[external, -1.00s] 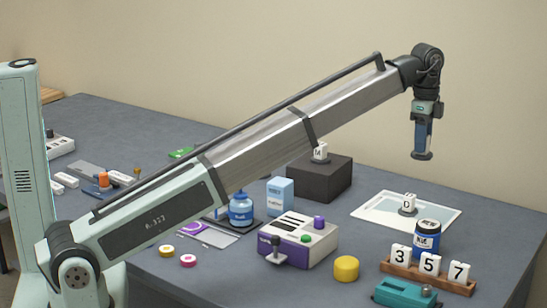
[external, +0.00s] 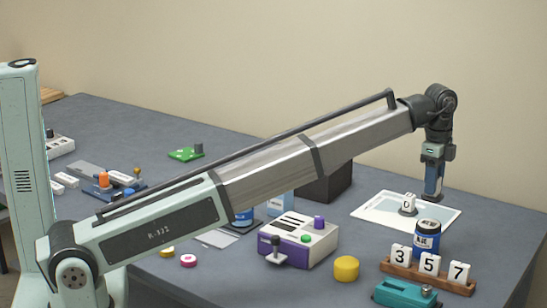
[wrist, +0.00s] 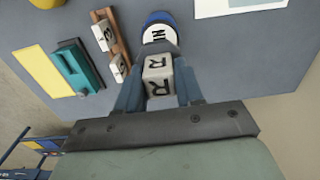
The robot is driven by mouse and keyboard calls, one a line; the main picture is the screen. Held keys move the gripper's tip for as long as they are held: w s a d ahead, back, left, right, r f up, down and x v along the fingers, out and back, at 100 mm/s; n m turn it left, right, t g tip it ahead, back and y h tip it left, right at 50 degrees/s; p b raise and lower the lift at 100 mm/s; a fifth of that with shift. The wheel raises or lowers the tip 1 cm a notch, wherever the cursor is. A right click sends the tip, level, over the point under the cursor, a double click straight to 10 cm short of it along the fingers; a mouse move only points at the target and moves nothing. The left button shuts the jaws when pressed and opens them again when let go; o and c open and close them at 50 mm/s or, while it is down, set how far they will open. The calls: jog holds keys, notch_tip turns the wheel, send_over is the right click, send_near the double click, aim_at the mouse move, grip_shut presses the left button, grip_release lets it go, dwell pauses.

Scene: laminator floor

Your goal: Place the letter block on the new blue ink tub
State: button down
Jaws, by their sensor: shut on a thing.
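My gripper (external: 433,192) is shut on a white letter block marked R (wrist: 158,82), which sits between the fingers in the wrist view. In the external view the block cannot be made out. A blue ink tub with a dark lid and white label (external: 427,238) stands upright beside the number rack; it also shows in the wrist view (wrist: 158,36), just beyond the held block. In the external view my gripper is above and behind this tub. Another blue tub (external: 243,217) is mostly hidden behind my arm.
A rack with blocks 3, 5, 7 (external: 420,279) and a teal device (external: 404,294) stand in front of the tub. Behind it, a letter block on a grey disc (external: 409,203) sits on a white sheet (external: 450,217). A purple-white machine (external: 297,243) and yellow cylinder (external: 346,268) are left.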

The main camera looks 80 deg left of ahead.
jog(key=shift+f, duration=3.35)
jog(key=shift+f, duration=0.1)
jog(key=c, duration=0.7)
grip_release()
notch_tip(320, 180, up, 12)
jog(key=shift+r, duration=0.15)
